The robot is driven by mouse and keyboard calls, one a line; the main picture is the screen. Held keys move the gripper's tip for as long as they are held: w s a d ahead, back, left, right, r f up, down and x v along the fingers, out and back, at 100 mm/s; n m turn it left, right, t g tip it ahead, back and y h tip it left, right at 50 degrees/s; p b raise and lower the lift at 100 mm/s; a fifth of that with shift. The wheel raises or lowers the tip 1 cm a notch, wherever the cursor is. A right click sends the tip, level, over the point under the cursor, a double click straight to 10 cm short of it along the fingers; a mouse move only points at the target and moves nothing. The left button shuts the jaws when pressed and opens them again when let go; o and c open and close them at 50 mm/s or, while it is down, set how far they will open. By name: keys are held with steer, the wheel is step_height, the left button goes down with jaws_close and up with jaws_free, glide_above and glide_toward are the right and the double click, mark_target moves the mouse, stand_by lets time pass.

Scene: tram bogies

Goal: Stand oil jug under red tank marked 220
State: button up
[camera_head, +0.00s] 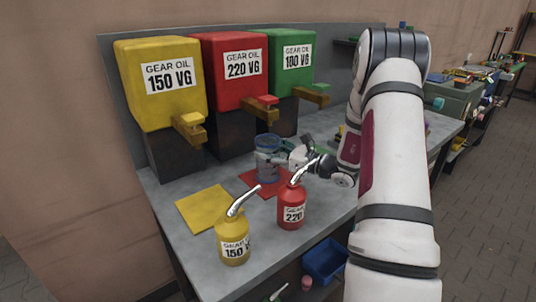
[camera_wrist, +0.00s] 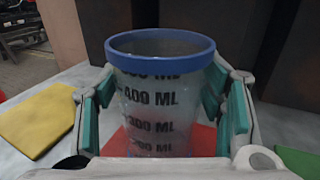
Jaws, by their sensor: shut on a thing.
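The red tank (camera_head: 227,68) marked 220 VG stands between the yellow and green tanks, with a tap on its front. My gripper (camera_head: 281,160) is shut on a clear measuring cup (camera_wrist: 160,100) with a blue rim; its teal pads press both sides. In the head view the cup (camera_head: 267,160) is upright at the red mat (camera_head: 256,181), below the red tank's tap. Whether its base touches the mat cannot be told. A red oil jug (camera_head: 292,208) labelled 220, with a metal spout, stands at the bench's front, apart from my gripper.
A yellow jug (camera_head: 232,242) labelled 150 stands left of the red jug, near the yellow mat (camera_head: 205,208). The yellow tank (camera_head: 160,85) and green tank (camera_head: 290,62) flank the red one. A blue bin (camera_head: 325,260) sits below the bench's front edge.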

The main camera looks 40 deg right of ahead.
steer(key=shift+f, duration=0.1)
steer(key=shift+f, duration=0.15)
steer(key=o, duration=1.4)
steer(key=shift+c, duration=0.2)
steer(key=shift+r, duration=0.25)
steer(key=v, duration=1.2)
